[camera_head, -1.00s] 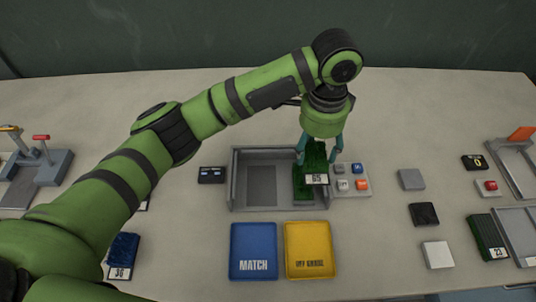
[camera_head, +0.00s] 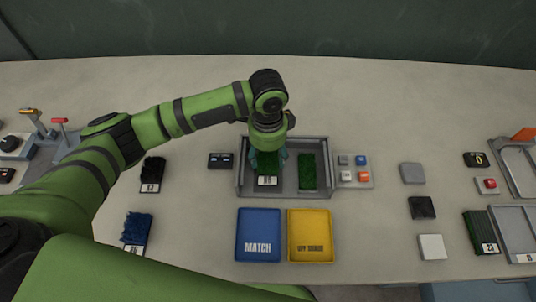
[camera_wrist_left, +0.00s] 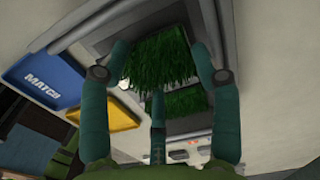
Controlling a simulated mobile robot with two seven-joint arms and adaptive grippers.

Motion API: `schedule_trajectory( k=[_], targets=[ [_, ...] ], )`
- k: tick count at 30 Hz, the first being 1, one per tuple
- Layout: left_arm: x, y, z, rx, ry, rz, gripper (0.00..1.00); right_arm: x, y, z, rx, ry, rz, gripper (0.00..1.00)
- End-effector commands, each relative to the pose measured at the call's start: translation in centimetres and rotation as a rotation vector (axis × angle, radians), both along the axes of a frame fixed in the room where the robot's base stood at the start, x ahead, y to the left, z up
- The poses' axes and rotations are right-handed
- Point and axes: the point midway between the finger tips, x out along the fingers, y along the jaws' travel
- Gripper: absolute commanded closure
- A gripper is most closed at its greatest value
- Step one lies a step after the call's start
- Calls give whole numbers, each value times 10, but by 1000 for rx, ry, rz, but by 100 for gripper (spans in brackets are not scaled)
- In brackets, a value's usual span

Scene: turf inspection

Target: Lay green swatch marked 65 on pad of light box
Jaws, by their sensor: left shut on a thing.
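The green swatch marked 65 (camera_head: 267,181) is in my left gripper (camera_head: 267,160), whose fingers are shut on its sides. The swatch is over the left half of the light box (camera_head: 285,195), where it covers the grey pad. I cannot tell whether it touches the pad. In the left wrist view the held green turf (camera_wrist_left: 160,62) shows between the fingers (camera_wrist_left: 165,75). A second green turf piece (camera_head: 307,172) lies in the right half of the box, apart from the held one. My right gripper is not in view.
A blue MATCH tray (camera_head: 258,250) and a yellow tray (camera_head: 310,250) lie in front of the box. A button panel (camera_head: 355,183) adjoins its right side, and a small dark display (camera_head: 221,161) is at left. Other swatches lie at left and far right.

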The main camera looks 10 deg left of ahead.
Motion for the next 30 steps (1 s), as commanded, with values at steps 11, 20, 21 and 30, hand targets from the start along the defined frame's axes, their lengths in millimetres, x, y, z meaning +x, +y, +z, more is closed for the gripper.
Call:
schedule_trajectory(
  k=[11, 20, 21, 30],
  targets=[
    [0, -1, -21, 0, 0, -1, 52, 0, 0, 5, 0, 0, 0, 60],
    [0, -1, -24, 0, 1, -1, 27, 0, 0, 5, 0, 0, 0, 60],
    [0, -1, -24, 0, 1, -1, 27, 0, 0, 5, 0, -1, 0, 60],
    [1, 0, -18, 0, -2, -1, 27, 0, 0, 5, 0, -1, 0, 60]
  ],
)
